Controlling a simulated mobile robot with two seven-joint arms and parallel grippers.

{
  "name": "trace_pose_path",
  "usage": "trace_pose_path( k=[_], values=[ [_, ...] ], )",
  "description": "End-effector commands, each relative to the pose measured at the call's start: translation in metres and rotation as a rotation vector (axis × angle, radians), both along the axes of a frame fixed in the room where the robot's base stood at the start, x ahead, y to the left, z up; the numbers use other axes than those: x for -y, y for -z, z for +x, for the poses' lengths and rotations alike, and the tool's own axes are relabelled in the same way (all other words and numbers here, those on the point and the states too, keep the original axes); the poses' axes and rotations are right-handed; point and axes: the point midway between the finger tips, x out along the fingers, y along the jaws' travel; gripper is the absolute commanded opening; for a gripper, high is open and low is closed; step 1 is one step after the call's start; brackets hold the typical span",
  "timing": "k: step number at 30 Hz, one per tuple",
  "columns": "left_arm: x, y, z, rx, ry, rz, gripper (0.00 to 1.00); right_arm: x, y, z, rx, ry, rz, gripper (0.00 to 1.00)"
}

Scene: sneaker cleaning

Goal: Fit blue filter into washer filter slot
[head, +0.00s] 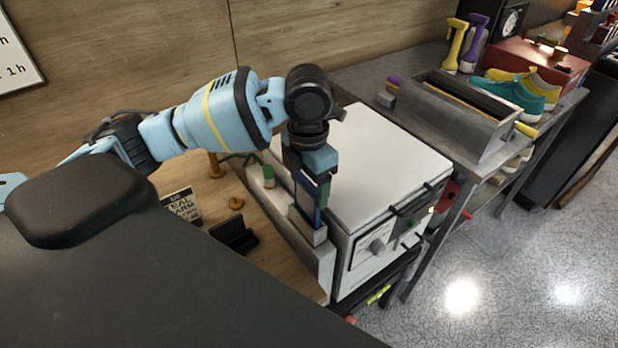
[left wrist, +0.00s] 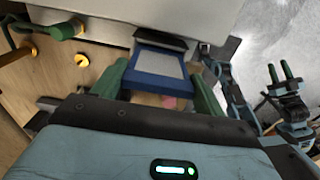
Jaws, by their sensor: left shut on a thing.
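The white washer (head: 390,165) is a box with a knob on its front, at the centre of the head view. My left gripper (head: 311,190) points down beside the washer's left side. In the left wrist view its green fingers (left wrist: 160,90) are shut on the blue filter (left wrist: 150,84), a blue frame with a pale panel. In the head view a thin strip of blue shows between the fingers, above a small pale housing (head: 307,228). The filter's far edge is close to a grey-and-dark part (left wrist: 165,42); I cannot tell whether it is inside. My right gripper (left wrist: 279,73) has its fingers apart, empty.
A grey bench with a metal trough (head: 450,112), spray bottles (head: 475,42) and sneakers (head: 517,95) is at right. The floor (head: 490,260) at lower right is clear.

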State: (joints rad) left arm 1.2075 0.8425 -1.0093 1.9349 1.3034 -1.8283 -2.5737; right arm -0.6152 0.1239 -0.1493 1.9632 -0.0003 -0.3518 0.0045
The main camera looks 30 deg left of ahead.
Motion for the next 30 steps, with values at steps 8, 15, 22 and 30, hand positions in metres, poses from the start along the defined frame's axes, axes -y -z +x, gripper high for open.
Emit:
trace_pose_path(
  k=[8, 15, 22, 30],
  values=[
    [0.000, 0.007, 0.000, -0.001, 0.000, 0.000, 0.52, 0.000, 0.004, -0.003, -0.009, 0.000, 0.000, 0.36],
    [0.000, 0.012, 0.000, -0.001, 0.000, 0.000, 0.52, 0.000, 0.006, -0.005, -0.014, 0.000, -0.001, 0.36],
    [0.000, 0.017, 0.000, -0.001, 0.000, -0.001, 0.52, 0.000, 0.007, -0.006, -0.019, 0.000, 0.000, 0.36],
    [0.000, 0.023, 0.000, -0.001, 0.000, 0.000, 0.52, 0.000, 0.010, -0.008, -0.024, 0.001, 0.000, 0.36]
  ],
)
